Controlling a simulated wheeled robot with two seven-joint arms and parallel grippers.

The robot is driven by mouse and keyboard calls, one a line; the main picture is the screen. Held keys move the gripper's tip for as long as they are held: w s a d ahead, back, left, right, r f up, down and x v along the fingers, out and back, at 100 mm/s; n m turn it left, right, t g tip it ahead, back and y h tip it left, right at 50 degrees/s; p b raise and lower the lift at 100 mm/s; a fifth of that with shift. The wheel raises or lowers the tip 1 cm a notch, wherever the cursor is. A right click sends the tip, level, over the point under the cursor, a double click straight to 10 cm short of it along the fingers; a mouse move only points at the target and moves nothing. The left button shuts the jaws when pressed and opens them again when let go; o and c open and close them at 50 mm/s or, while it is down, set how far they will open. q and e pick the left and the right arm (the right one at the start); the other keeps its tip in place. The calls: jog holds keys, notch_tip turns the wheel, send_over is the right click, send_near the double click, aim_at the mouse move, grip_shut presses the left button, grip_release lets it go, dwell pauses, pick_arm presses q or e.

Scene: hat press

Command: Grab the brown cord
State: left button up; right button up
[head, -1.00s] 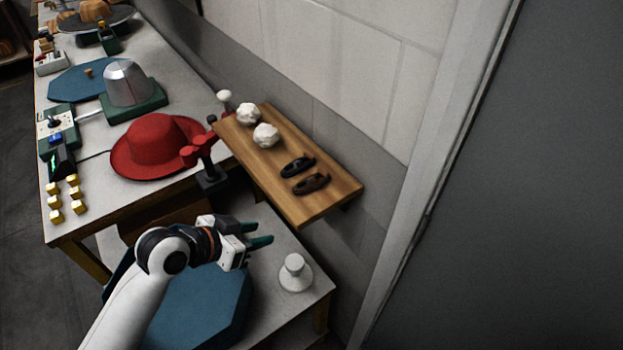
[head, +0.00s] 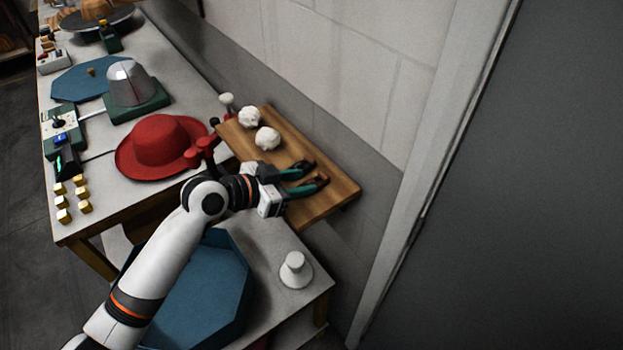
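Two small dark wound cords lie on the wooden shelf (head: 335,190). The nearer one is the brown cord (head: 320,181), and the farther is a black cord (head: 304,164). My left gripper (head: 311,174) is over the shelf with its two teal fingers spread apart. Its near finger overlaps the brown cord in the picture, and its far finger overlaps the black cord. The fingers partly hide both cords. I cannot tell whether either finger touches a cord. My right gripper is not in view.
Two white balls (head: 267,138) sit farther back on the shelf. A red hat (head: 158,143) and red-handled tool (head: 202,150) are to the left on the workbench. Below the shelf are a white knobbed piece (head: 295,270) and a blue octagonal board (head: 205,285). A wall borders the shelf.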

aim_at(311, 182)
pick_arm(q)
jog(key=shift+p+x, duration=0.55)
jog(key=shift+x, duration=1.4)
jog(key=c, duration=0.7)
